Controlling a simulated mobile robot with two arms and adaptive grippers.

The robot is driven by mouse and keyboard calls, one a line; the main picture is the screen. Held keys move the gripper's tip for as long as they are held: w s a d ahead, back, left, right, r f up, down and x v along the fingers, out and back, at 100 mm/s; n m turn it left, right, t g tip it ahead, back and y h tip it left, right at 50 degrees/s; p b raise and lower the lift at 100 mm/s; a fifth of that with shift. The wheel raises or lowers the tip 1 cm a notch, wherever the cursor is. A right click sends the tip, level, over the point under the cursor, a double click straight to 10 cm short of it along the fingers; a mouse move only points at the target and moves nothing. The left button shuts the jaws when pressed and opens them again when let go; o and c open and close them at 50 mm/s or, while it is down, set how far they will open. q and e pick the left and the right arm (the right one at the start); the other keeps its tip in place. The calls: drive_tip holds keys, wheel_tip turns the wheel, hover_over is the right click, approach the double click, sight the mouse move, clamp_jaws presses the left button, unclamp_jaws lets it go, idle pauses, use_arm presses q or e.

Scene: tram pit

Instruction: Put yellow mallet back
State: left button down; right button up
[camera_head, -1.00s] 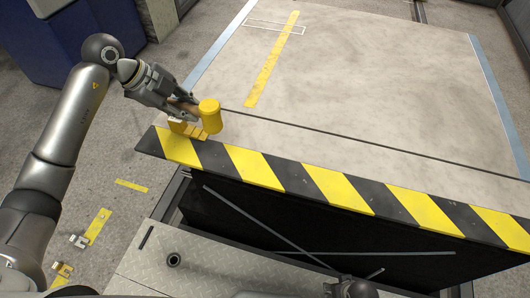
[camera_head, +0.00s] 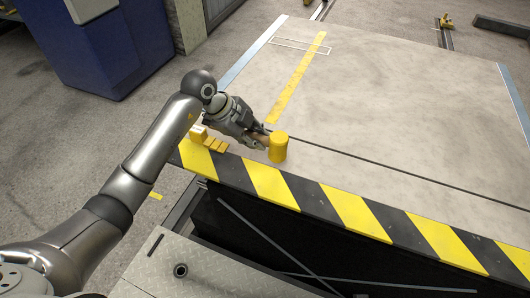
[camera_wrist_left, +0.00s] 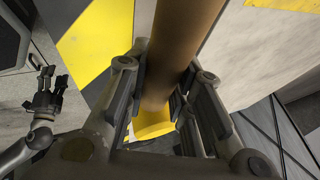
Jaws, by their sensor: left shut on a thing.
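The yellow mallet's head (camera_head: 278,147) shows just beyond my left gripper (camera_head: 262,143) in the head view. The gripper is shut on the mallet's brown handle, which runs between the fingers in the left wrist view (camera_wrist_left: 180,50). A yellow part of the mallet (camera_wrist_left: 155,122) shows low between the fingers there. The mallet is over or on the pale platform, near its striped edge; I cannot tell whether it touches. A yellow stepped block (camera_head: 214,143) sits on the striped edge, left of the gripper. My right gripper (camera_wrist_left: 48,90) appears small in the wrist view; its opening is unclear.
The pale platform (camera_head: 400,110) is mostly clear, with a yellow strip (camera_head: 298,78) on it. A black-and-yellow edge (camera_head: 330,210) borders a dark drop. A metal tread plate (camera_head: 215,265) is in front. A blue cabinet (camera_head: 115,50) stands at upper left.

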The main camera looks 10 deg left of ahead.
use_arm(q)
drive_tip(key=shift+w+d+f, duration=0.25)
drive_tip(key=shift+d+f, duration=0.85)
drive_tip(key=shift+f, duration=0.15)
drive_tip(key=shift+d+f+b, duration=0.2)
drive_tip(key=shift+f+b, duration=0.3)
drive_tip(key=shift+f, duration=0.55)
drive_tip(key=shift+f+p, duration=0.1)
drive_tip(key=shift+p, duration=0.2)
drive_tip(key=shift+f, duration=0.4)
use_arm(e)
drive_tip(key=shift+w+r, duration=0.1)
drive_tip(key=shift+r, duration=0.4)
use_arm(q)
drive_tip(key=c, duration=1.3)
unclamp_jaws()
use_arm(e)
drive_tip(key=shift+a, duration=0.1)
use_arm(q)
drive_tip(key=shift+o, duration=0.2)
drive_tip(key=shift+f, duration=0.1)
